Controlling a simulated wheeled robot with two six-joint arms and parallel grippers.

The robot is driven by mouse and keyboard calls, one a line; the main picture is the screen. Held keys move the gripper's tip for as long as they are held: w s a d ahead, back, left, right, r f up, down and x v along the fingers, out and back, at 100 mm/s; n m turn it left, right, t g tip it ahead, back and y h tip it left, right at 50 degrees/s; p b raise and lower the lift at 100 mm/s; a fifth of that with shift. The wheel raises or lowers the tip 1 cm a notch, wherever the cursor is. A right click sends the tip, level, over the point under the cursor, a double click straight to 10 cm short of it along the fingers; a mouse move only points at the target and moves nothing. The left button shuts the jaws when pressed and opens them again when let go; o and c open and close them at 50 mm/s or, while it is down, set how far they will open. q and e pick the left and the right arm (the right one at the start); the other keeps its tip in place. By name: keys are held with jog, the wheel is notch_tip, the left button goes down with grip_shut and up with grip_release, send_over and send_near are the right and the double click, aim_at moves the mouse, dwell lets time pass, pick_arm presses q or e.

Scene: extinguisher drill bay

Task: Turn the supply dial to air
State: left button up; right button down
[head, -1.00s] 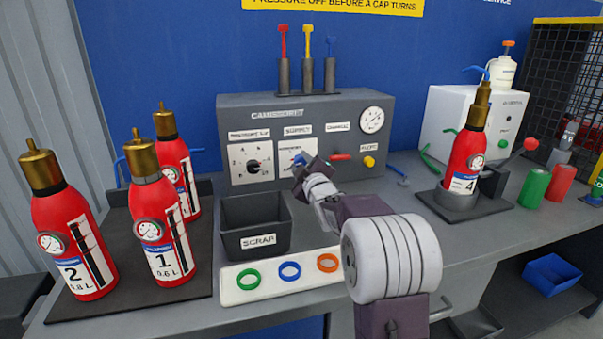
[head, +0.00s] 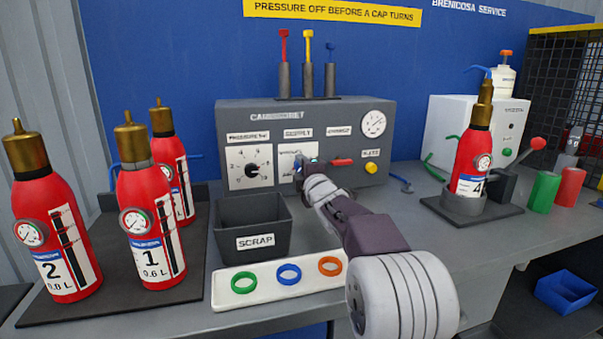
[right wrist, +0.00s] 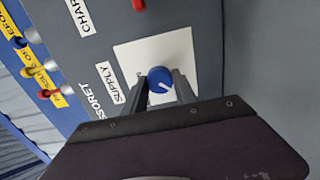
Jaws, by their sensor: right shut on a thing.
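The supply dial is a blue knob (right wrist: 160,79) with a white pointer line, on a white plate (right wrist: 130,58) under the SUPPLY label. My right gripper (right wrist: 165,88) is at the dial, with its two fingers on either side of the knob and shut on it. In the head view my right gripper (head: 306,172) covers most of the dial, and the plate's markings are too small to read. The grey control box (head: 230,115) carries the dial. My left gripper is not in view.
Left of the supply plate is a black pressure dial (head: 252,170); right are a red lever (head: 342,162) and a yellow button (head: 371,168). Below stand a scrap bin (head: 255,242) and a tray of rings (head: 235,300). Red extinguishers (head: 150,225) stand left.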

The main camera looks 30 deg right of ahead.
dwell(0.5)
jog(key=c, duration=1)
grip_release()
jog(key=v, duration=0.9)
jog(key=shift+p, duration=0.3)
